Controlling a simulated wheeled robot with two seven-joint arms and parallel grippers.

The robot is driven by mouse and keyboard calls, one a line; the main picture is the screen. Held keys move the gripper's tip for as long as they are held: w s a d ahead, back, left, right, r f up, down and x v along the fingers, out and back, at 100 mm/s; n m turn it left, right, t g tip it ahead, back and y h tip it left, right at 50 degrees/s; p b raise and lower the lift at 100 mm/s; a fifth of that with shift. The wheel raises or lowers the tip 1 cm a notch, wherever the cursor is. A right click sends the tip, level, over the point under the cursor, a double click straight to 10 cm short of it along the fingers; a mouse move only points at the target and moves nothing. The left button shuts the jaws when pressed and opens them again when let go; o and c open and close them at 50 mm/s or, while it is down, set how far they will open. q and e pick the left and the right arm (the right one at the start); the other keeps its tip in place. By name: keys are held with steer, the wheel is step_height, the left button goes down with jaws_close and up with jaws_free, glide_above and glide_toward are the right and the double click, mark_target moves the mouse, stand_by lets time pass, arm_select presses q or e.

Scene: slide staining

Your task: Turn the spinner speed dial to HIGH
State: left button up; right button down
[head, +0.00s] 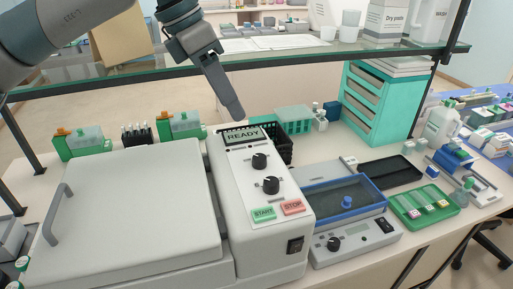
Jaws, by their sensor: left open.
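The spinner (222,213) is a large pale machine with a closed flat lid (130,205) on its left part. Its sloped panel has a display reading READY (243,136). Below the display are two black dials, an upper one (260,161) and a lower one (271,185). Their labels are too small to read, so I cannot tell which is for speed or where each points. My left gripper (233,110) points down from the top, just behind and above the display, apart from both dials. It is open and seen edge-on, with nothing visible in it. My right gripper is out of view.
Green START (263,213) and red STOP (293,207) buttons lie below the dials, with a black switch (295,245) on the front. A glass shelf (300,57) crosses above.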

mark_target(260, 156)
arm_select(q)
steer(key=p+x, duration=0.4)
steer(key=x, duration=0.9)
steer(key=shift+d+f, duration=0.1)
steer(key=shift+f, duration=0.15)
steer(key=shift+w+d+f+p, duration=0.15)
steer(key=shift+f+p, duration=0.15)
steer(key=shift+f, duration=0.2)
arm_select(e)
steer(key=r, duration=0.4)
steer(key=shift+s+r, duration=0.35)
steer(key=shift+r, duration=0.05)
arm_select(q)
steer(key=c, duration=1)
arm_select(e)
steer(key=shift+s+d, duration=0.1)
